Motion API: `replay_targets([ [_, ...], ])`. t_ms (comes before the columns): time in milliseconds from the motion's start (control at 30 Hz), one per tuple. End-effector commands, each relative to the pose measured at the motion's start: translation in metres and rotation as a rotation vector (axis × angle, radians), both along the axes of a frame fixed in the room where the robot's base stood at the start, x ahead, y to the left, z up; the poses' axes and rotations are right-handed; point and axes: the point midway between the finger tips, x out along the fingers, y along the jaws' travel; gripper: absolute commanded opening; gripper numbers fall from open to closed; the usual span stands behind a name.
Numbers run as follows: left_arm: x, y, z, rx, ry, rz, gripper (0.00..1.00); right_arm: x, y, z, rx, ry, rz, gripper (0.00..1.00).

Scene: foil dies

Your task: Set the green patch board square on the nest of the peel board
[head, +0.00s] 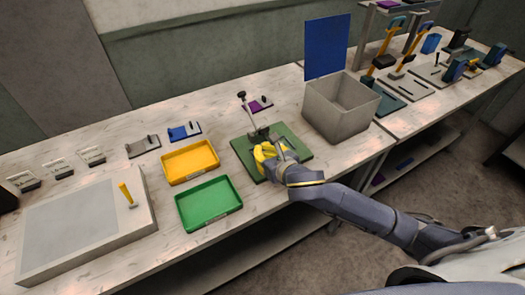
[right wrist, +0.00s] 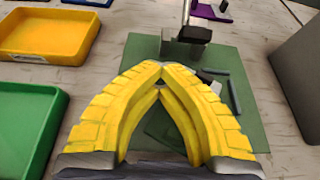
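A flat green board (head: 298,152) lies on the bench in the head view, and it fills the middle of the right wrist view (right wrist: 250,132). A grey upright fixture with a lever (head: 248,113) stands at its far edge. Short dark bars (right wrist: 235,92) lie on the board right of the fingers. I cannot single out a separate green patch board; a darker green patch shows between the fingers. My right gripper (right wrist: 161,68) has yellow fingers whose tips meet over the board. I see nothing clearly held. My left gripper is not in view.
A yellow tray (head: 190,178) and a green tray (head: 209,221) stand left of the board. A grey open bin (head: 336,120) with a blue panel (head: 327,45) behind it stands to the right. A purple piece (head: 258,105) lies behind. A pale slab (head: 130,228) occupies the left.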

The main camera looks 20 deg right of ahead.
Motion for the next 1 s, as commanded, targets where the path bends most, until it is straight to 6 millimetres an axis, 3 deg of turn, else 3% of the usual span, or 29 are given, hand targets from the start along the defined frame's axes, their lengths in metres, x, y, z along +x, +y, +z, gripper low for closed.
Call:
replay_targets([
  [233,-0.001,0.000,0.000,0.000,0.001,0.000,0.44,0.000,0.000,-0.003,-0.001,0.000,-0.001,0.00],
  [500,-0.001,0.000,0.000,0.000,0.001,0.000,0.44,0.000,0.000,-0.003,0.000,0.000,0.000,0.27],
  [833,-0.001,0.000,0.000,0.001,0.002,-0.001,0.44,-0.001,0.000,0.001,0.000,0.000,0.001,0.27],
  [1000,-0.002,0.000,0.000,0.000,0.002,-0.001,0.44,-0.018,0.002,0.008,-0.001,0.000,0.013,0.27],
])
